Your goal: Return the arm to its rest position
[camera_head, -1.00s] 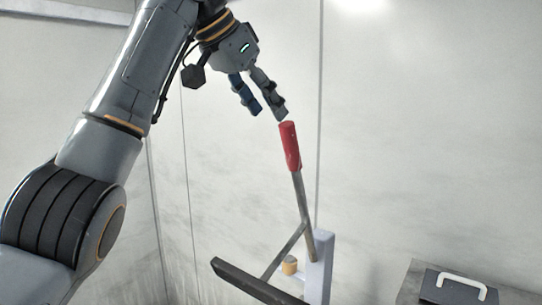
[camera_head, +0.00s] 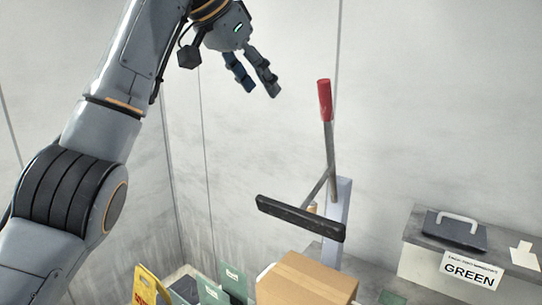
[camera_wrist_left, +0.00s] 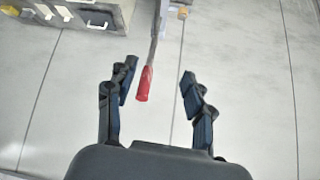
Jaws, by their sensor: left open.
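My left gripper (camera_head: 260,90) is open and empty in the head view, high up at the upper left of a lever with a red handle (camera_head: 325,99). A clear gap shows between its fingertips and the handle in that view. The lever's metal rod runs down to a dark crossbar (camera_head: 300,217) and a pale post (camera_head: 340,212). In the left wrist view the two fingers (camera_wrist_left: 158,82) are spread apart. The red handle (camera_wrist_left: 144,84) shows between them in that picture, beyond the fingertips. My right gripper is in neither view.
A grey ledge at right holds a dark case with a pale handle (camera_head: 455,229) above a GREEN label (camera_head: 470,270). A cardboard box (camera_head: 305,281), a yellow item (camera_head: 147,287) and green packets (camera_head: 233,280) stand below. The wall behind is plain.

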